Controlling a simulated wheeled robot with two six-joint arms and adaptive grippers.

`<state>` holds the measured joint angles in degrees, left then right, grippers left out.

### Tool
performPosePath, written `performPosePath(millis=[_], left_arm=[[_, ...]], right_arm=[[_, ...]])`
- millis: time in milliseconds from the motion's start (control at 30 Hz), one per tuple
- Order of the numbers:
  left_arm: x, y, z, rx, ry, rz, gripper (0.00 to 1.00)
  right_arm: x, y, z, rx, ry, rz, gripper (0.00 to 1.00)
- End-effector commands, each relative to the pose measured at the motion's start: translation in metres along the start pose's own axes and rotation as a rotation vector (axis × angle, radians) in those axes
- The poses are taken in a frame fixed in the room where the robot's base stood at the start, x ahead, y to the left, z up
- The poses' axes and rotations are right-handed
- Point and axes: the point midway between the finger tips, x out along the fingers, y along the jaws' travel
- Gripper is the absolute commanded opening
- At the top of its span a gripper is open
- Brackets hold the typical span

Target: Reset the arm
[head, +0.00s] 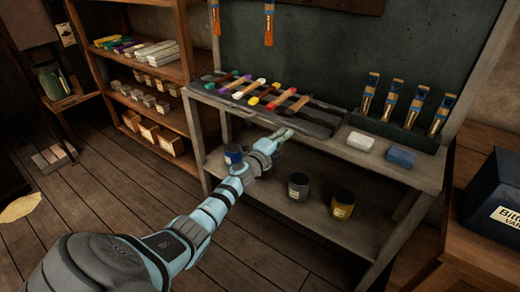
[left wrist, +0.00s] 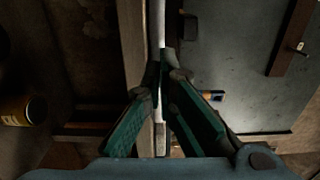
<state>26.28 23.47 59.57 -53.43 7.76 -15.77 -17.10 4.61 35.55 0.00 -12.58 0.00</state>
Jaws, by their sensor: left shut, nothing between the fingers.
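My left arm reaches from the bottom left of the head view towards the bench. My left gripper (head: 284,133) is at the front edge of the wooden bench, below the row of coloured handles. Its green fingers also show in the left wrist view (left wrist: 164,68), with their tips together. It is shut and holds nothing. Whether it touches the bench edge I cannot tell. My right gripper is in neither view.
Brushes stand in a rack (head: 390,126). Several jars stand on the lower shelf, including a yellow one (head: 342,205). Open floor (head: 110,215) lies left.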

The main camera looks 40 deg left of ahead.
Motion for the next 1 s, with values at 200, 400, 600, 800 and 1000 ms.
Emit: performPosePath(millis=[200,400,600,800,1000], left_arm=[[-0.068,0.001,0.0,0.004,0.001,0.004,0.0],[-0.098,0.002,0.0,0.001,0.0,0.003,0.0],[-0.1,0.001,0.0,-0.003,-0.001,0.002,0.0],[-0.109,0.064,0.034,-0.262,-0.123,0.137,0.0],[-0.214,0.245,0.048,-0.711,-0.451,0.498,0.0]], right_arm=[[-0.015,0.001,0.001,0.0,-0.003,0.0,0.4],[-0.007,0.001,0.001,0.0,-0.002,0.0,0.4],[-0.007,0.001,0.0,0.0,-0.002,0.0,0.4],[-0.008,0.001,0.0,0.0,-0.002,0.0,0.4],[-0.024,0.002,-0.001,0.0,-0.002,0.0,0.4]])
